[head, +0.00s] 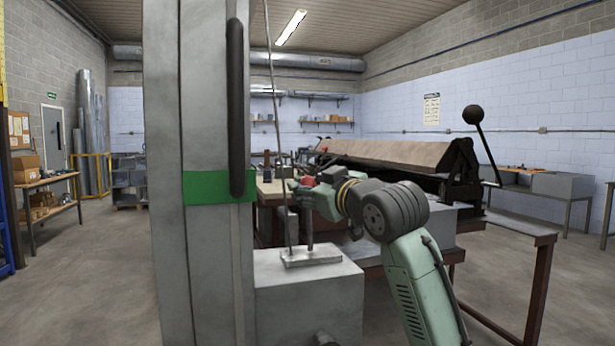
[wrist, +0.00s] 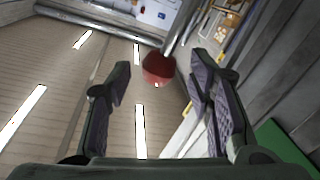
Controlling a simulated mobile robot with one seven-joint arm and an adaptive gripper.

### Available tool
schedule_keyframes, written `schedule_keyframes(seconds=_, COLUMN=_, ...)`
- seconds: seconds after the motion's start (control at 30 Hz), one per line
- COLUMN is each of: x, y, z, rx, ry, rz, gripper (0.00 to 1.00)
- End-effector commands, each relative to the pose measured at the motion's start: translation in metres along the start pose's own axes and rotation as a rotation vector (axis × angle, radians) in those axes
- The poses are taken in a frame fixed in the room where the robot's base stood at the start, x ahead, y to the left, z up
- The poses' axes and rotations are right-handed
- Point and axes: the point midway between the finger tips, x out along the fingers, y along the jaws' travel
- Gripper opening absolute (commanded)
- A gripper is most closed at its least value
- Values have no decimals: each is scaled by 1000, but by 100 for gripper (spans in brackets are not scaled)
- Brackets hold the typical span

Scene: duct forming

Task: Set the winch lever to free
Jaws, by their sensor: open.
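The winch lever shows in the wrist view as a red ball knob (wrist: 157,72) on a grey rod, seen between the fingertips. In the head view the red knob (head: 308,181) is partly hidden by my gripper, and a grey post (head: 309,232) stands below it on the plate of a grey box. My gripper (head: 294,187) is at knob height in the head view. In the wrist view my gripper (wrist: 160,66) has its two dark fingers apart, with gaps showing on both sides of the knob. I cannot tell how far the knob is from the fingertips in depth.
A tall grey column (head: 165,120) with a green band stands just left of my gripper. A thin cable (head: 273,90) runs down close to the lever. The grey winch box (head: 310,295) is below. A bench with a long folding machine (head: 395,155) stands behind my arm.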

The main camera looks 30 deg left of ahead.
Motion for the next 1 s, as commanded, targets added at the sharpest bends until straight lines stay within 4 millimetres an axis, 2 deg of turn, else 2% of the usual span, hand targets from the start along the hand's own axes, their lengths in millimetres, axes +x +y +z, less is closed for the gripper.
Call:
schedule_keyframes(seconds=0.2, x=23, y=0, z=-1, rx=0, ry=0, rz=0, gripper=48)
schedule_keyframes(seconds=0.53, x=26, y=0, z=0, rx=-1, ry=1, rz=1, gripper=48)
schedule_keyframes(seconds=1.0, x=25, y=0, z=0, rx=0, ry=1, rz=1, gripper=16)
